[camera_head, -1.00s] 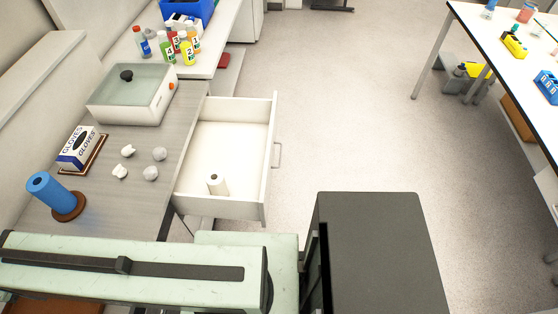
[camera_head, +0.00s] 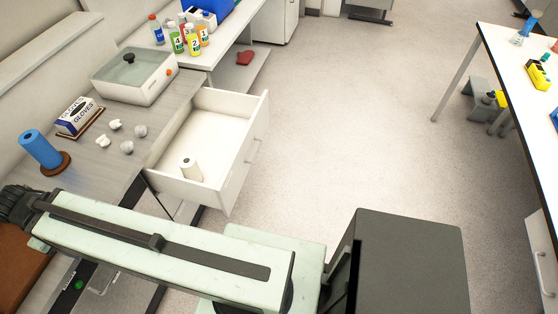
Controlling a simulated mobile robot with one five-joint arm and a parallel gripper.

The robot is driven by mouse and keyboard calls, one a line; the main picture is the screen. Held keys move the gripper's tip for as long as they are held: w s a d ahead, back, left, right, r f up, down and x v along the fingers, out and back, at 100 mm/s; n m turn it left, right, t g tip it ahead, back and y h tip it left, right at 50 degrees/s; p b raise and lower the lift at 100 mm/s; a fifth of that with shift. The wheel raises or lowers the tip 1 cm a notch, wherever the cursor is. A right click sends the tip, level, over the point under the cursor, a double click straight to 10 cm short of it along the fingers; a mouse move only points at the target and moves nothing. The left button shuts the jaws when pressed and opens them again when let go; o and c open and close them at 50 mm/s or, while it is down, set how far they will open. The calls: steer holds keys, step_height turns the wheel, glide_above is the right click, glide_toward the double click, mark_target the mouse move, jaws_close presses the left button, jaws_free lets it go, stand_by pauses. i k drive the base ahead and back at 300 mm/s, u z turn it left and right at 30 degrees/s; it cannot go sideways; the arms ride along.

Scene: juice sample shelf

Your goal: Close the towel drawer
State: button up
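The white towel drawer (camera_head: 212,130) is pulled well out from under the grey counter, left of the middle of the view. Its front panel with a bar handle (camera_head: 252,152) faces right, over open floor. A small white roll (camera_head: 190,169) stands upright inside, near the drawer's near side. My pale green arm crosses the lower left in front of the drawer. A dark part at its left end, which looks like my gripper (camera_head: 16,206), is at the left edge, apart from the drawer. Its fingers cannot be made out.
The counter holds a blue roll (camera_head: 40,149) on a brown stand, a glove box (camera_head: 79,115), crumpled white pieces (camera_head: 127,147) and a glass-topped box (camera_head: 135,74). Numbered bottles (camera_head: 194,44) stand behind. Floor (camera_head: 340,130) right of the drawer is clear up to a white table (camera_head: 515,75).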

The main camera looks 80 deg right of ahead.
mark_target(224, 131)
steer(key=z, duration=0.05)
steer(key=k, duration=0.9)
steer(key=z, duration=1.55)
steer(key=i, duration=1)
steer(key=u, duration=1.45)
steer(key=k, duration=0.4)
steer(key=z, duration=0.4)
